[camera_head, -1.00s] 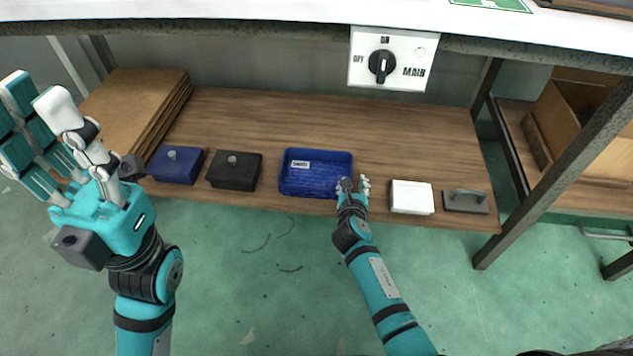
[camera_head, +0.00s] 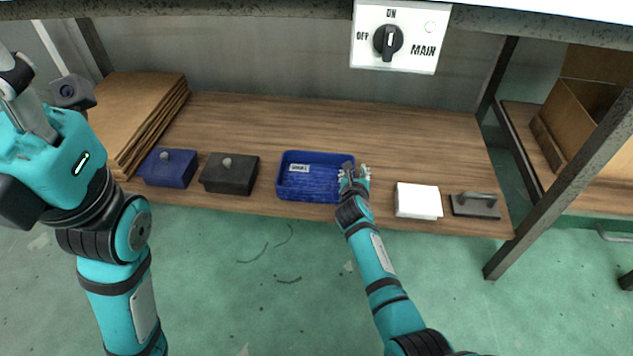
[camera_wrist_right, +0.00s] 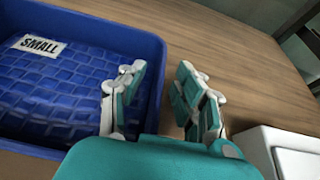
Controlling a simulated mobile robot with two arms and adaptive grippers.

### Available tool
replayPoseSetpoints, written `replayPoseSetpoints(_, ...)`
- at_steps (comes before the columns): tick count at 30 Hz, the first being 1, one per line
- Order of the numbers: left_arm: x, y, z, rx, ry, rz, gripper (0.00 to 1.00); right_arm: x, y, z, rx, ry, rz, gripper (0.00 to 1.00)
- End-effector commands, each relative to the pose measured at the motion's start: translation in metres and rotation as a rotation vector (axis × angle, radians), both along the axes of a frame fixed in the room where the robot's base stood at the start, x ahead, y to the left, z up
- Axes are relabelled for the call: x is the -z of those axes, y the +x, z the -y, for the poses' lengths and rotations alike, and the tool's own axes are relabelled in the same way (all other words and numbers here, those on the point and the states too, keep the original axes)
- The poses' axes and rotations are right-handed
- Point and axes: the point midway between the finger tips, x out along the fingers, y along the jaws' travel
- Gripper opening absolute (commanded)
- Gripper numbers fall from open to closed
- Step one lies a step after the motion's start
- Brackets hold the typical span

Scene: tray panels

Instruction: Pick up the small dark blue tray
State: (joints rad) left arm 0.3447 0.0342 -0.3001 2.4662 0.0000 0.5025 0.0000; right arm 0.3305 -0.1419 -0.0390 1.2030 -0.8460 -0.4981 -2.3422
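The small dark blue tray (camera_head: 315,166) lies on the wooden shelf, left of my right gripper (camera_head: 354,173). In the right wrist view the tray (camera_wrist_right: 60,75) shows a "SMALL" label and a textured floor. There my right gripper (camera_wrist_right: 160,82) is open, with its left finger over the inside of the tray and its right finger outside over bare wood. The tray's right wall lies between the fingers; whether they touch it I cannot tell. My left gripper (camera_head: 35,115) is at the far left, raised, its fingers cut off by the picture's edge.
A blue lidded box (camera_head: 168,168) and a black one (camera_head: 229,174) stand left of the tray. A white block (camera_head: 417,201) and a grey handled piece (camera_head: 475,206) lie to the right. Stacked brown boards (camera_head: 140,105) lie at the left. The shelf (camera_head: 300,115) behind is clear.

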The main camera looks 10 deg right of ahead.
Motion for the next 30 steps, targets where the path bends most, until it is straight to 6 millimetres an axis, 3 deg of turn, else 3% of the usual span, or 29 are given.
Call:
replayPoseSetpoints(4, -0.001, 0.0, 0.0, 0.0, 0.0, -0.001, 0.3, -0.001, 0.0, 0.0, 0.0, 0.0, 0.0, 0.3)
replayPoseSetpoints(11, 0.0, 0.0, 0.0, 0.0, 0.0, -0.001, 0.3, -0.001, 0.0, 0.0, 0.0, 0.0, 0.0, 0.0)
replayPoseSetpoints(25, -0.001, 0.0, 0.0, 0.001, 0.0, -0.001, 0.3, -0.002, 0.0, 0.0, 0.0, 0.0, 0.002, 0.0)
replayPoseSetpoints(30, -0.006, 0.0, -0.001, 0.003, -0.003, 0.002, 0.3, -0.013, 0.0, 0.0, 0.0, -0.001, 0.003, 0.0)
